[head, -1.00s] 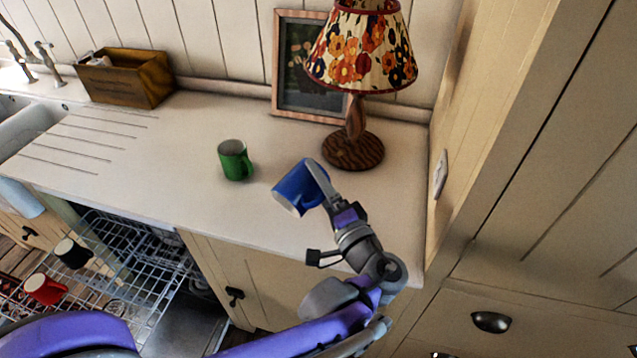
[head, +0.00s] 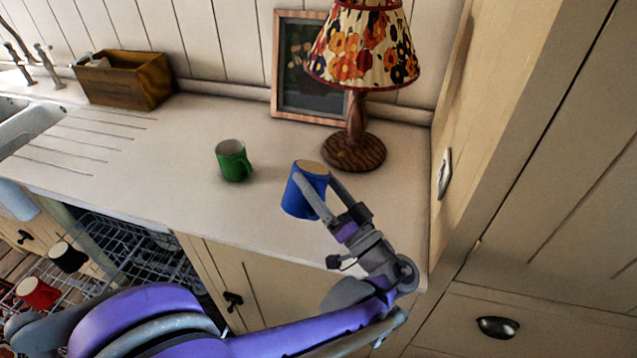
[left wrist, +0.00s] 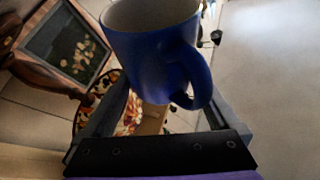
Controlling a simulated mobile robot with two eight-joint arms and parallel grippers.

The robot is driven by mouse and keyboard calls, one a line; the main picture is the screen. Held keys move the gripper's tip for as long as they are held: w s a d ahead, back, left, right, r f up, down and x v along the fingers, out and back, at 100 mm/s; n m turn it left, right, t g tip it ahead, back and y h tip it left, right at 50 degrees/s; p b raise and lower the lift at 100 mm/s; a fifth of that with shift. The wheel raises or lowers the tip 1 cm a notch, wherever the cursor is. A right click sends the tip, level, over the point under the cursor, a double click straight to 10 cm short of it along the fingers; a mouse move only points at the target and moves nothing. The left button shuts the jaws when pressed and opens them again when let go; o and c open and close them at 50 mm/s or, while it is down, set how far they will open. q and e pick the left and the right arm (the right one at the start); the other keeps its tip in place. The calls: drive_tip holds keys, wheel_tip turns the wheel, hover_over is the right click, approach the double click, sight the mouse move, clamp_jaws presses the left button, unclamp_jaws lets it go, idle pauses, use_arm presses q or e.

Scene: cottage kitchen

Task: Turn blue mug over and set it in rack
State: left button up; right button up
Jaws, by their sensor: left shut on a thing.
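The blue mug (head: 303,196) is held above the counter, upside down and slightly tilted, with its tan base facing up. My left gripper (head: 318,192) is shut on it, with a finger on either side of the mug. In the left wrist view, the mug (left wrist: 150,60) shows its pale mouth at the picture's top and its handle at right, between the fingers. The dishwasher rack (head: 112,240) is pulled out at the lower left, partly hidden by my arm. My right gripper is out of view.
A green mug (head: 233,161) stands upright on the counter (head: 190,205), left of the blue mug. A lamp (head: 355,150) and a framed picture (head: 283,90) stand behind. A black mug (head: 68,257) and a red mug (head: 38,293) sit in the rack. A tall cabinet (head: 470,150) bounds the right.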

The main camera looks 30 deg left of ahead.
use_arm(q)
drive_tip(key=n+g+y, duration=0.1)
drive_tip(key=n+g, duration=0.1)
drive_tip(key=n, duration=0.3)
drive_tip(key=shift+n+g+y, duration=0.4)
drive_tip(key=shift+n+g, duration=0.4)
drive_tip(key=shift+n, duration=0.6)
